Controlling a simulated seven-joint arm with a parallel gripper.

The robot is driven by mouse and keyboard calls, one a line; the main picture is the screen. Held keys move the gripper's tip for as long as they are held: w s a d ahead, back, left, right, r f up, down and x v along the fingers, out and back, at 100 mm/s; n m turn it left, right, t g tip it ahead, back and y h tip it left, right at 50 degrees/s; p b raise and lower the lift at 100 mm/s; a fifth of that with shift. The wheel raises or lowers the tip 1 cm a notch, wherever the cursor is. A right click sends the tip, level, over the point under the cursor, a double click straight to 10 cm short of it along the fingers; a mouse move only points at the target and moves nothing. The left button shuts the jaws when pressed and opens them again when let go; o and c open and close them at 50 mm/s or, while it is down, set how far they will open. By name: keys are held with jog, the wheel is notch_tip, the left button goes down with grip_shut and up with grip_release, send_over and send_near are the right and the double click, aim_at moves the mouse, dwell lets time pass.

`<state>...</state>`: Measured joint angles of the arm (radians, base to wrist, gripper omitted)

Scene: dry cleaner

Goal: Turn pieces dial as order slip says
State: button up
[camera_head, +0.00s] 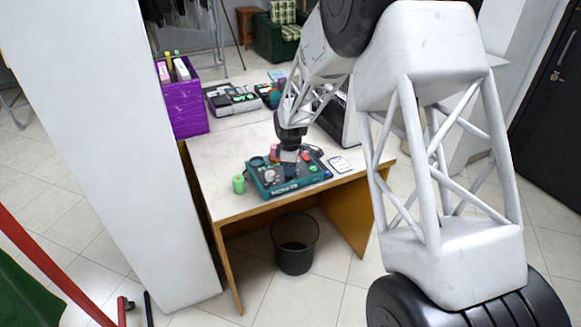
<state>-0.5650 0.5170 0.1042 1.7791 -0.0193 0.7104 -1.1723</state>
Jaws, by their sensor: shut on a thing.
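A teal control box (288,187) with several dark knobs and red buttons on its top sits near the front of the desk. My gripper (289,156) points down over the back middle of the box and is shut on a dial there. The gripper hides most of that dial, and its pointer and markings cannot be read. A small white slip (341,164) with dark marks lies flat on the desk, right of the box. It looks like the order slip; its writing is too small to read.
A green cylinder (239,184) stands left of the box. A purple bin (182,100) and a tray of small items (232,99) stand at the desk's back left. A dark waste basket (295,246) is below the desk. A white pillar stands at the left.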

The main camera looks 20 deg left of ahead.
jog(key=shift+m, duration=0.3)
jog(key=m, duration=0.9)
jog(key=shift+m, duration=0.3)
jog(key=m, duration=0.3)
jog(key=shift+m, duration=0.4)
jog(key=m, duration=1.2)
jog(key=shift+m+g, duration=0.3)
jog(key=shift+m, duration=0.1)
jog(key=o, duration=0.9)
